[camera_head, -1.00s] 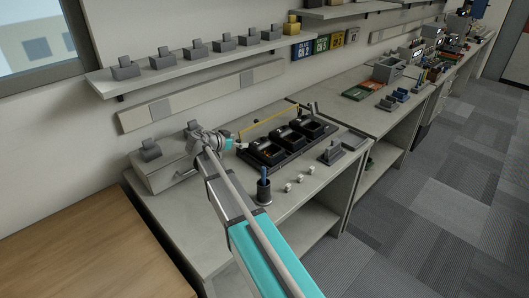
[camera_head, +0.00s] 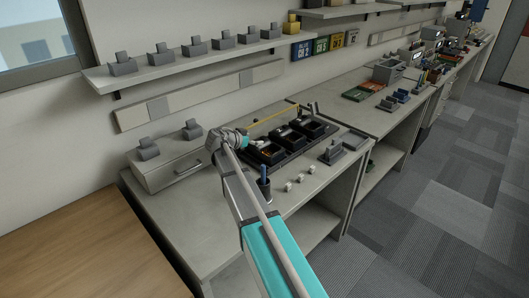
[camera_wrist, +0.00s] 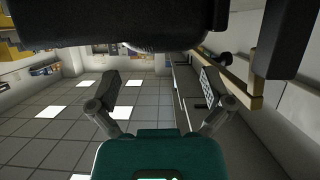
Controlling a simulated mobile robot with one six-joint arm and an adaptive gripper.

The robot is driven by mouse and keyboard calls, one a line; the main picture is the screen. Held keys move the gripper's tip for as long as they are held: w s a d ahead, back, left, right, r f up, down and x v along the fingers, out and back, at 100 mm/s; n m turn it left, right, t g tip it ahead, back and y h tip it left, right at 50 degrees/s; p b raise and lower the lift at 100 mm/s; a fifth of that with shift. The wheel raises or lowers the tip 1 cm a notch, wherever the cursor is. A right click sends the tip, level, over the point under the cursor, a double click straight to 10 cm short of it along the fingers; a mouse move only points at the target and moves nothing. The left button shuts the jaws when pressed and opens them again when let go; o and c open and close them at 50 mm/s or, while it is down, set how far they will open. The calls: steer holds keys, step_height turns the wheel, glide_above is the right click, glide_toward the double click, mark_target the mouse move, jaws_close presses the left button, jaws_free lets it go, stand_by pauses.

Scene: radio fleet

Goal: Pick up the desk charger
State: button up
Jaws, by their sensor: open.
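Which object is the desk charger I cannot tell for certain. A black rack (camera_head: 283,152) with three bays stands on the bench, and a small orange mark shows in its nearest bay. Small grey blocks with upright tabs may be single chargers: one (camera_head: 331,153) is on the bench right of the rack, others (camera_head: 122,66) line the wall shelf. My gripper (camera_head: 248,139) is at the rack's left end; its fingertips are hard to make out there. In the wrist view my gripper (camera_wrist: 158,88) is open, with nothing between its fingers. A large black body (camera_wrist: 120,22) fills the top.
A yellow bar (camera_head: 272,120) runs behind the rack; it also shows in the wrist view (camera_wrist: 232,82). A dark cup (camera_head: 264,188) and white cubes (camera_head: 301,178) are in front. A drawer box (camera_head: 165,173) carries two grey blocks. Bare bench lies front left.

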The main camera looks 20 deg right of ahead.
mark_target(261, 138)
steer(key=b+x, duration=0.1)
steer(key=x, duration=0.3)
steer(key=shift+w+f+b, duration=0.15)
steer(key=shift+w+b, duration=0.1)
steer(key=shift+b, duration=0.15)
steer(key=shift+w+d+f, duration=0.1)
steer(key=shift+w+d, duration=0.05)
steer(key=shift+d, duration=0.3)
steer(key=c, duration=1.2)
